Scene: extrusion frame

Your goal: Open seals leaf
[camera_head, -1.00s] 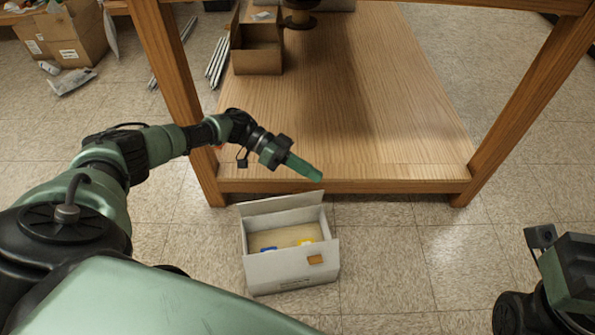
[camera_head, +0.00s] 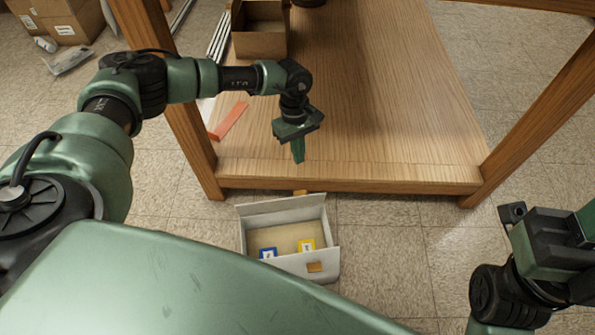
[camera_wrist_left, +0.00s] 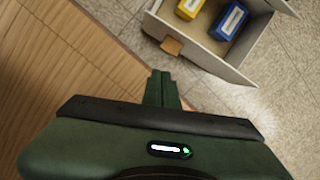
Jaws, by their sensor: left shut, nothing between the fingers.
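A white carton (camera_head: 287,262) stands on the floor in front of the wooden shelf. Its far leaf (camera_head: 283,204) stands up and leans outward, and the top is open. A small orange-brown tab (camera_head: 301,192) shows at the far leaf; it also shows in the left wrist view (camera_wrist_left: 172,46). A second tab (camera_head: 315,267) is on the near wall. Inside are a blue box (camera_head: 268,253) and a yellow box (camera_head: 307,246). My left gripper (camera_head: 298,160) is shut and empty, pointing down near the shelf's front edge, apart from the carton.
The wooden shelf (camera_head: 370,110) has a raised front edge and legs at both sides. An open cardboard box (camera_head: 259,38) and an orange strip (camera_head: 230,121) lie on its left part. Part of my right arm shows at lower right. The floor right of the carton is clear.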

